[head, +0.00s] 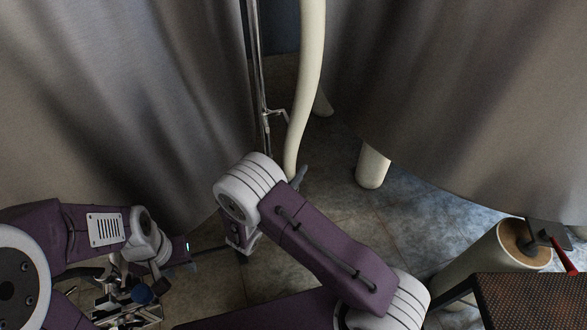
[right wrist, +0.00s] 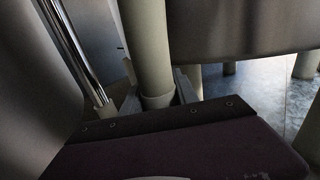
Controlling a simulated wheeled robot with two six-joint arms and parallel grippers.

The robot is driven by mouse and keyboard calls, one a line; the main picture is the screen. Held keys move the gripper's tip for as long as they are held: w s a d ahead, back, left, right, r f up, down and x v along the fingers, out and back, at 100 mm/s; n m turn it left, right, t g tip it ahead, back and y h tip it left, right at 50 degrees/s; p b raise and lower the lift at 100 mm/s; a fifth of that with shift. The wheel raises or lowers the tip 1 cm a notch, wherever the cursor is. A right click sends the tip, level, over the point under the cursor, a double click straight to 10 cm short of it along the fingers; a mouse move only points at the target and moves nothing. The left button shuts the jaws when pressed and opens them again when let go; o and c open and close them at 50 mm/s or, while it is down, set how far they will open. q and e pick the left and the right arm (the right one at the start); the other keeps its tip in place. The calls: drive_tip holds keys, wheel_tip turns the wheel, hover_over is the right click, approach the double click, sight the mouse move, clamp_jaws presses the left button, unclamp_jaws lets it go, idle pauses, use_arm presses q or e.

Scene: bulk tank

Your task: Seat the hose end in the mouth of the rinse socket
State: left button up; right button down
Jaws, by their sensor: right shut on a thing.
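The cream hose (head: 308,80) hangs from the top of the head view, and its lower end is behind my right arm. My right gripper (head: 296,180) is mostly hidden by its own wrist there. In the right wrist view the fingers of my right gripper (right wrist: 157,88) stand on both sides of the hose (right wrist: 147,45), shut on it just above its pale collared end (right wrist: 158,101). The hose is near upright. My left gripper (head: 127,302) is low at the left, far from the hose; its jaw opening is unclear. I cannot make out the rinse socket for certain.
Large grey tanks (head: 120,90) (head: 470,90) stand on both sides of a narrow gap. A chrome pipe (head: 259,70) runs close left of the hose. A pale tank leg (head: 372,166) is to the right. A perforated brown stool or table top (head: 535,300) and a brown-topped cylinder (head: 490,265) are lower right.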

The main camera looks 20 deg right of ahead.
drive_tip(key=c, duration=0.9)
unclamp_jaws()
drive_tip(key=shift+o, duration=0.2)
drive_tip(key=p+v, duration=0.1)
drive_tip(key=v, duration=0.8)
drive_tip(key=shift+p, duration=0.4)
